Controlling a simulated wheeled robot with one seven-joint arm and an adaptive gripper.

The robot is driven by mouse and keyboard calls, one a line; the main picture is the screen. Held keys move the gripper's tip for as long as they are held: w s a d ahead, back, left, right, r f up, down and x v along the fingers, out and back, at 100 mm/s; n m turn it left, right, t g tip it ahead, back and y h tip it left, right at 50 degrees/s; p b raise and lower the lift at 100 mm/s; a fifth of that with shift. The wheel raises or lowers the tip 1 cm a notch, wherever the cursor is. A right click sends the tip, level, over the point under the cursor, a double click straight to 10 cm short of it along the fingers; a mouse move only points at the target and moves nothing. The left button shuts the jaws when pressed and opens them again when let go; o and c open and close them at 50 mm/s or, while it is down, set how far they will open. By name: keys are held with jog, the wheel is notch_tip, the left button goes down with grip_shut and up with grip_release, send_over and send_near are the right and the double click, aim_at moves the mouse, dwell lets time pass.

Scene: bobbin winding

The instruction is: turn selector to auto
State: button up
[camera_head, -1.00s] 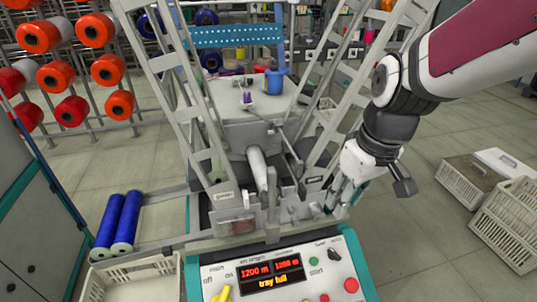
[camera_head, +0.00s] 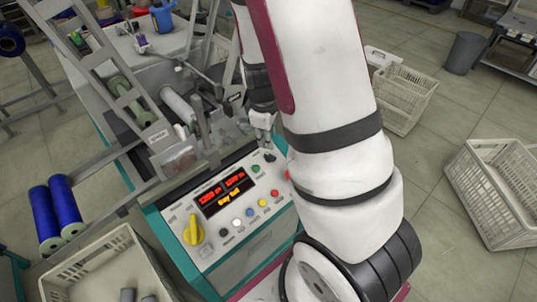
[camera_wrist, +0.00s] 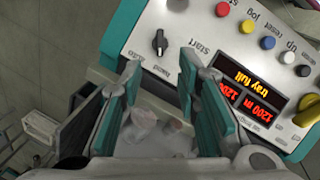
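The selector (camera_wrist: 160,42) is a small black knob with a light mark on the grey control panel (camera_wrist: 208,17), close to the "start" label. Which setting it points to is too small to tell. In the wrist view my gripper (camera_wrist: 158,65) is open, with its two teal-padded fingers apart and nothing between them. The selector shows just past the fingertips, in line with the gap, untouched as far as I see. In the head view my gripper (camera_head: 262,128) is above the panel's far right corner, and the selector (camera_head: 270,157) is just below it.
A lit display (camera_head: 224,192) reads "tray full". Coloured buttons (camera_head: 250,212) and a yellow knob (camera_head: 193,232) share the panel. Winding machine frames stand behind it. White crates (camera_head: 495,190) stand on the floor at right, another (camera_head: 100,250) at front left.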

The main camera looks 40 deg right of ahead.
aim_at(271, 156)
jog(key=b+x, duration=0.2)
jog(key=x, duration=0.8)
jog(key=shift+w+d+f, duration=0.1)
jog(key=shift+d+f, duration=0.05)
jog(key=shift+f, duration=0.15)
jog(key=shift+c, duration=0.2)
grip_shut()
